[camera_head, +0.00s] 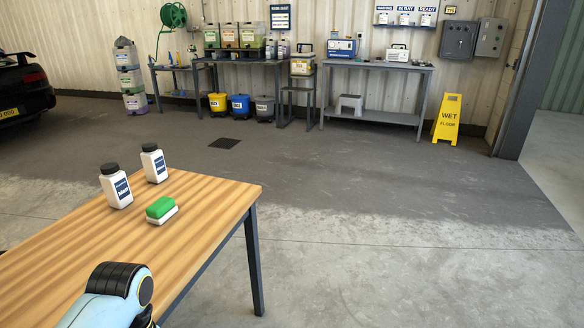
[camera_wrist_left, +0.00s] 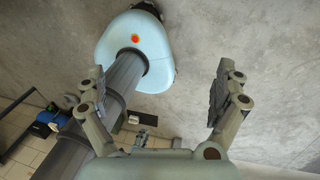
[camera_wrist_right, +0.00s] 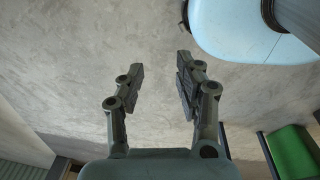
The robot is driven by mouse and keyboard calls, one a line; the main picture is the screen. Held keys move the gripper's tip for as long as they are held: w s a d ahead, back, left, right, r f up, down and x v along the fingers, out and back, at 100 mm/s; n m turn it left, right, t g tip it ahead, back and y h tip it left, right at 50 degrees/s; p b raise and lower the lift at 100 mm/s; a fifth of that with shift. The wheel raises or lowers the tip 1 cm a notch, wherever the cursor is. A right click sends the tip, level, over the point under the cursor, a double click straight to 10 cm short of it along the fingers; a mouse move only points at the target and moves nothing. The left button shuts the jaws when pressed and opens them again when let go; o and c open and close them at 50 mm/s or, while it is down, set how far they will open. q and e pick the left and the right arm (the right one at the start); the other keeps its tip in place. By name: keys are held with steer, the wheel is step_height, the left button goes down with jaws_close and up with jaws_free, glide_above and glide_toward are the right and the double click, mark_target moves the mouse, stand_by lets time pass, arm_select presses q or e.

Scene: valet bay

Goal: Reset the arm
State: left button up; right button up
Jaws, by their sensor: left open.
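My left gripper (camera_wrist_left: 158,82) shows in the left wrist view with its two fingers wide apart and nothing between them. Grey floor and part of my own light blue and dark grey body lie beyond it. My right gripper (camera_wrist_right: 160,76) shows in the right wrist view. Its fingers are apart, with a narrower gap, and are empty over grey floor. In the head view, a light blue and black link of my left arm overlaps the near part of the wooden table. Neither gripper shows in the head view.
The wooden table (camera_head: 100,245) carries two white bottles (camera_head: 116,188) (camera_head: 154,164) and a green-topped white block (camera_head: 161,209). A yellow wet-floor sign (camera_head: 447,118) stands at the back right. Workbenches (camera_head: 375,66) line the wall. The floor right of the table is clear.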

arm_select(q)
steer(key=s+a+f+n+t+b, duration=0.1)
steer(key=s+a+f+n+b, duration=0.2)
steer(key=s+f+n, duration=0.7)
steer(key=s+a+f+n+t+b, duration=0.2)
steer(key=s+f+n, duration=0.9)
steer(key=s+f, duration=1.1)
steer(key=shift+a+f+b, duration=0.15)
steer(key=shift+a+b, duration=0.75)
steer(key=shift+a, duration=0.2)
arm_select(e)
step_height(320, 180, down, 8)
steer(key=s, duration=0.1)
steer(key=shift+s+a+r+g, duration=0.15)
steer(key=shift+s+r+g, duration=0.15)
steer(key=shift+s, duration=0.1)
